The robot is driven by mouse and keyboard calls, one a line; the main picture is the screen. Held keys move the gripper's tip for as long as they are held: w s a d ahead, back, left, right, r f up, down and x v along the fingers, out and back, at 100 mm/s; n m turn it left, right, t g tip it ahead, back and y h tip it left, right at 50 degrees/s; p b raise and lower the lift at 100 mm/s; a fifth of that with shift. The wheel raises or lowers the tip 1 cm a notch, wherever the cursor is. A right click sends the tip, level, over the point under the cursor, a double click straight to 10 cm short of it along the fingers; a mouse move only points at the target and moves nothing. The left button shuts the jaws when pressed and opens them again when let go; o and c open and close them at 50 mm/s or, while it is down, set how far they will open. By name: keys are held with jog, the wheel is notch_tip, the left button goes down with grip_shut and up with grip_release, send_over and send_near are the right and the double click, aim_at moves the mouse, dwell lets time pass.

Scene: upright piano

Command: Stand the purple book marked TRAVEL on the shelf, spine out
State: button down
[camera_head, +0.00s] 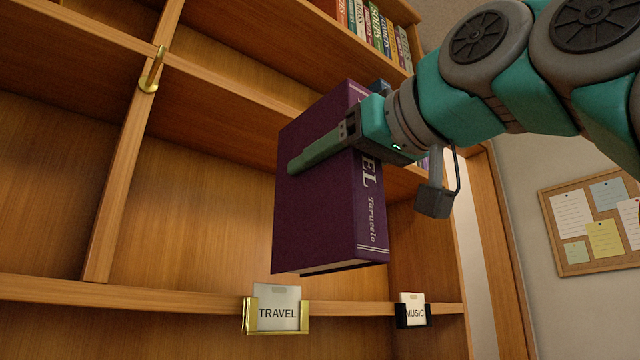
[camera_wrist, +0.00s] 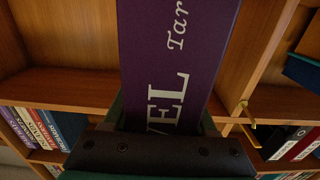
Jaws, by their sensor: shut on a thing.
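The purple book (camera_head: 325,200) is upright and slightly tilted in the head view, with its spine facing right toward my arm. The spine shows "EL" and "Tarucelo"; part of the title is hidden by my gripper. My gripper (camera_head: 325,150) is shut on the book, one finger along its front cover. The book also fills the middle of the wrist view (camera_wrist: 178,60), its spine toward the camera. The shelf board (camera_head: 190,297) runs below the book and carries a gold holder with a TRAVEL label (camera_head: 277,313). The book is in front of the compartment above that label and appears clear of the board.
A MUSIC label (camera_head: 414,313) in a black holder is on the same board to the right. A wooden divider (camera_head: 125,180) with a brass hook (camera_head: 152,72) stands at left. Several books (camera_head: 375,30) fill an upper shelf. The compartment behind the book looks empty where visible.

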jog(key=shift+s+d, duration=0.1)
jog(key=shift+s, duration=0.05)
jog(key=p+x, duration=0.4)
jog(key=x, duration=1.6)
jog(key=shift+f+b, duration=0.9)
jog(key=shift+f, duration=0.3)
dwell(0.8)
jog(key=shift+c, duration=0.6)
grip_release()
jog(key=b+v, duration=0.1)
jog(key=v, duration=0.6)
jog(key=shift+s+d+b, duration=0.2)
jog(key=shift+s+b, duration=0.05)
jog(key=shift+b, duration=0.05)
